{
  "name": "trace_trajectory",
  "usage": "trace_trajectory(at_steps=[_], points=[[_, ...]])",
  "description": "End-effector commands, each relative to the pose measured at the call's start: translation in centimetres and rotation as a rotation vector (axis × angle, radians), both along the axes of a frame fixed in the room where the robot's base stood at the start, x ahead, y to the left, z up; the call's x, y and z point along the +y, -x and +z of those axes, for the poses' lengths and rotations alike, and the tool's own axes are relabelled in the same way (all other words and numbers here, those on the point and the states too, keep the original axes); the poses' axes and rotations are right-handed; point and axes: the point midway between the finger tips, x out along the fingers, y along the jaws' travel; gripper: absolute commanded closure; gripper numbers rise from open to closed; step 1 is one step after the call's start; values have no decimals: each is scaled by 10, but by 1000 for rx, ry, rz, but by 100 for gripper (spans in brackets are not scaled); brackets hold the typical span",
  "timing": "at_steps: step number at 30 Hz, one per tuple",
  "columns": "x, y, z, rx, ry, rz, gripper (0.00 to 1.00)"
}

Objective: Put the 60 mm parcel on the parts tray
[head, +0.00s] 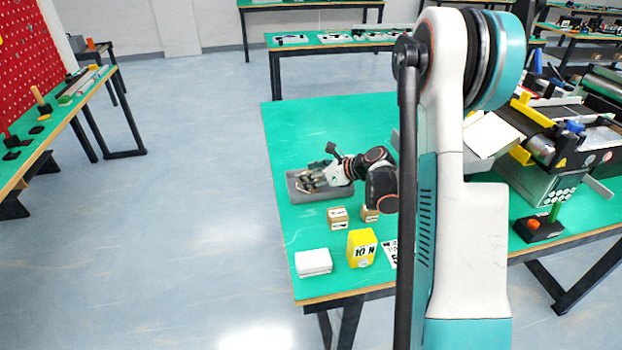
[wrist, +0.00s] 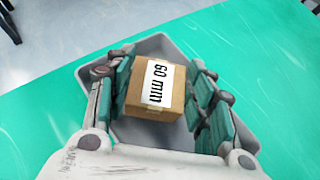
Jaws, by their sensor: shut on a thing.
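The 60 mm parcel (wrist: 157,89) is a brown cardboard box with a white label reading "60 mm" in the wrist view. My gripper (wrist: 160,92) is shut on it, with teal finger pads on both sides. The parts tray (wrist: 155,45) is grey and lies directly below the parcel; I cannot tell whether the parcel touches its floor. In the head view the grey tray (head: 318,194) sits near the left side of the green table, with my gripper (head: 312,181) over it. The parcel is mostly hidden by the fingers there.
Two small brown parcels (head: 337,219) (head: 370,213) stand in front of the tray. A yellow "10 N" block (head: 361,249) and a white box (head: 313,263) are near the table's front edge. A conveyor (head: 560,130) stands at right. The table behind the tray is clear.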

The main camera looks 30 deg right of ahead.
Motion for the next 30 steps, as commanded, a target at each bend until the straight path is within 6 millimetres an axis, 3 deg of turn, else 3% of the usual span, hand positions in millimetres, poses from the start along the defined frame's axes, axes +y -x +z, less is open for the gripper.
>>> trace_trajectory(at_steps=[8, 9, 12, 24, 30], points=[[0, 0, 0, 0, 0, 0, 76], [0, 0, -1, 0, 0, 0, 48], [0, 0, -1, 0, 0, 0, 31], [-1, 1, 2, 0, 0, -1, 31], [-13, 23, 19, 1, 1, -3, 31]])
